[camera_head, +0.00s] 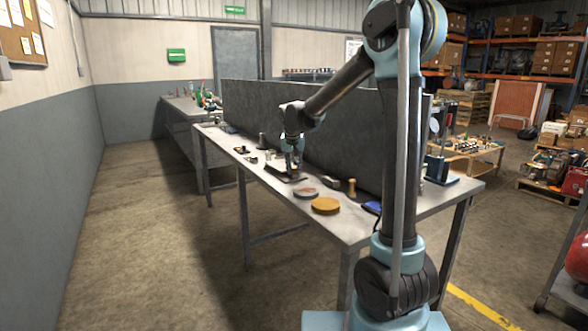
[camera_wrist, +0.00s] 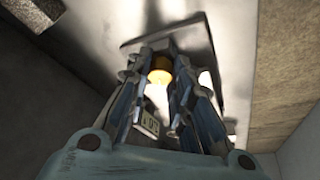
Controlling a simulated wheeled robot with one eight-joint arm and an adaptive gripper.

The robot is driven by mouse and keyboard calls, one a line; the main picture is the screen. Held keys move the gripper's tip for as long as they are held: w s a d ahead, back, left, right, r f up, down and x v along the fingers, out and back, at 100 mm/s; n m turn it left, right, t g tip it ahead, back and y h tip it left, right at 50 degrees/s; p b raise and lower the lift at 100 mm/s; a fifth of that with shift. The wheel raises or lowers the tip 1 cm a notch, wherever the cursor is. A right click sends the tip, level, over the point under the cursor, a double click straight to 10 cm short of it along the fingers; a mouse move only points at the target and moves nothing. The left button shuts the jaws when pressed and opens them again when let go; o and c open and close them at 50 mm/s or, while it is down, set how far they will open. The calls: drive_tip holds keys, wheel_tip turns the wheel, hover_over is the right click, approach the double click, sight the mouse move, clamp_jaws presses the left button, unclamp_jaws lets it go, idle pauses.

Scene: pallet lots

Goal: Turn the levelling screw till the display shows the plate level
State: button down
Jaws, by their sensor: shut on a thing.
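The plate (camera_head: 277,172) is a dark flat piece on the long grey table. In the wrist view it shows as a shiny metal sheet (camera_wrist: 207,45) beyond the fingers. My gripper (camera_head: 292,172) points down over it; in the wrist view, my gripper (camera_wrist: 160,65) is shut on the levelling screw. A small pale display (camera_wrist: 149,123) shows partly behind the left finger. Its dark digits are too small and tilted to read surely.
A mustard-yellow disc (camera_head: 326,205) and a grey-red disc (camera_head: 306,193) lie on the table (camera_head: 408,208) nearer me. A wooden-handled tool (camera_head: 351,187) stands to their right. A tall grey partition (camera_head: 345,150) runs along the table behind the plate.

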drive_tip(key=shift+n+y, duration=0.4)
drive_tip(key=shift+n, duration=0.6)
drive_tip(key=c, duration=1.7)
unclamp_jaws()
drive_tip(key=v, duration=1.2)
